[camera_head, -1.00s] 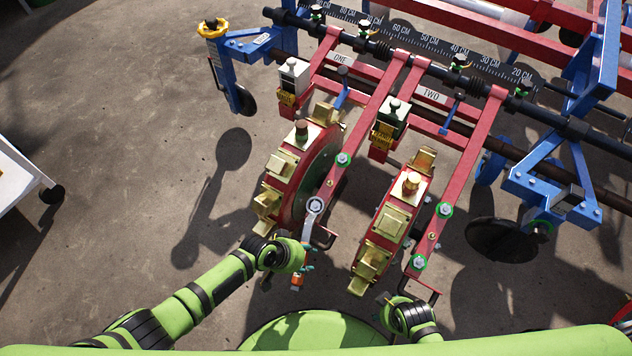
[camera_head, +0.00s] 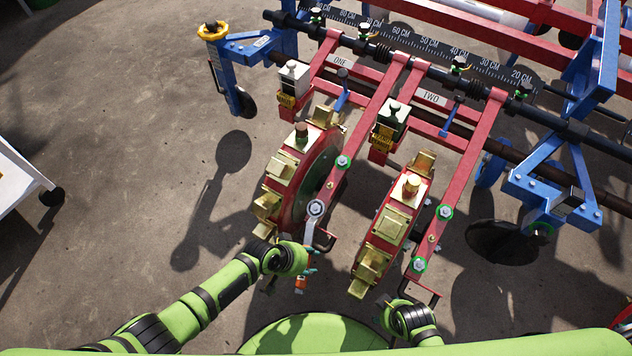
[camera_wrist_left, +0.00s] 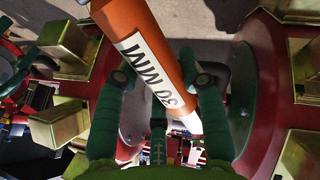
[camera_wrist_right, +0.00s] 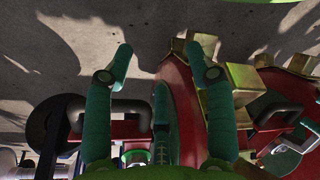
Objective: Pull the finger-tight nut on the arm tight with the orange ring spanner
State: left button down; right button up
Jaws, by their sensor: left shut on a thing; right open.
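The orange ring spanner (camera_head: 300,284) has its bright ring end around or over the nut (camera_head: 316,207) at the lower end of the left red arm (camera_head: 358,134). Whether the ring is fully seated cannot be told. My left gripper (camera_head: 308,261) is shut on the spanner. In the left wrist view its orange handle (camera_wrist_left: 128,22), with a white "30 MM" label, crosses between the fingers (camera_wrist_left: 155,72). My right gripper (camera_head: 393,298) is low beside the second red arm (camera_head: 470,150). In the right wrist view it is open and empty (camera_wrist_right: 162,62).
Two red planter wheels with brass blocks, left (camera_head: 292,178) and right (camera_head: 392,224), stand close to the grippers. A bent handle (camera_head: 326,240) lies close by the spanner. Bare floor is open at left.

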pick_arm(q)
jog(key=shift+s+a+r+p, duration=0.15)
jog(key=shift+s+r+p, duration=0.05)
jog(key=shift+r+p, duration=0.6)
jog(key=shift+s+a+r+p, duration=0.1)
jog(key=shift+s+r+p, duration=0.05)
jog(key=shift+r+p, duration=0.6)
jog(key=shift+f, duration=0.15)
pick_arm(e)
jog(key=v, duration=0.3)
jog(key=shift+w+a+r, duration=0.1)
jog(key=shift+w+r, duration=0.05)
jog(key=shift+w, duration=0.2)
pick_arm(q)
jog(key=shift+s+d+n+p, duration=0.15)
jog(key=shift+d+n+p, duration=0.55)
jog(key=shift+d+n, duration=0.4)
pick_arm(e)
jog(key=w+f, duration=0.1)
jog(key=f+t, duration=0.1)
jog(key=shift+w+d+f, duration=0.2)
jog(key=shift+d+f, duration=0.05)
